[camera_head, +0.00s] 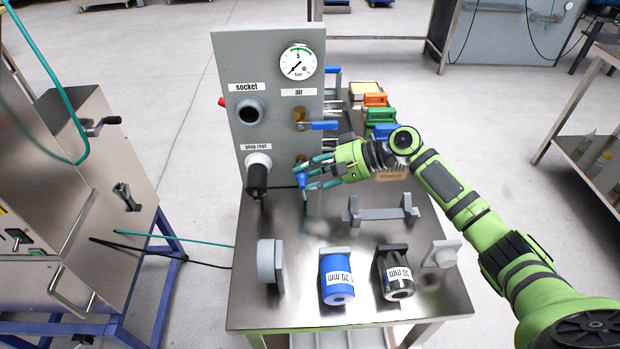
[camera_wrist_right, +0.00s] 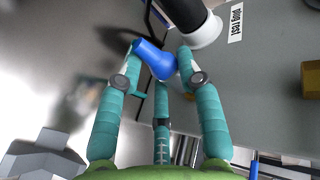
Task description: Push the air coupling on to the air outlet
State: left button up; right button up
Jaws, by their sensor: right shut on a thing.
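The blue air coupling (camera_head: 302,181) is held at the fingertips of my right gripper (camera_head: 312,176), in front of the grey panel and above the steel table. In the right wrist view the coupling (camera_wrist_right: 155,60) sits tilted between the teal fingers, which are closed on it. The brass air fitting (camera_head: 299,114) is on the panel under the "air" label, with a blue lever (camera_head: 323,125) beside it. A brass part (camera_wrist_right: 311,79) also shows at the right edge of the wrist view, apart from the coupling. My left gripper is not in view.
A black plug (camera_head: 257,177) sits in the plug rest close left of the coupling. The socket (camera_head: 250,112) and pressure gauge (camera_head: 298,62) are higher on the panel. A grey cradle (camera_head: 380,213), blue roller (camera_head: 337,279) and black roller (camera_head: 396,276) stand on the table.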

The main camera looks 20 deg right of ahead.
jog(key=shift+w+d+b, duration=0.2)
jog(key=shift+w+b, duration=0.4)
jog(key=shift+w, duration=0.2)
jog(key=shift+w+d+r, duration=0.1)
jog(key=shift+w+r, duration=0.05)
jog(key=shift+r, duration=0.05)
jog(key=o, duration=1.3)
jog(key=shift+c, duration=0.2)
jog(key=shift+w+f, duration=0.1)
jog(key=shift+f, duration=0.1)
jog(key=shift+o, duration=0.3)
jog(key=shift+s+d+r, duration=0.1)
jog(key=shift+s, duration=0.1)
jog(key=shift+p+v, duration=1)
jog(key=shift+v, duration=1)
jog(key=shift+d, duration=0.1)
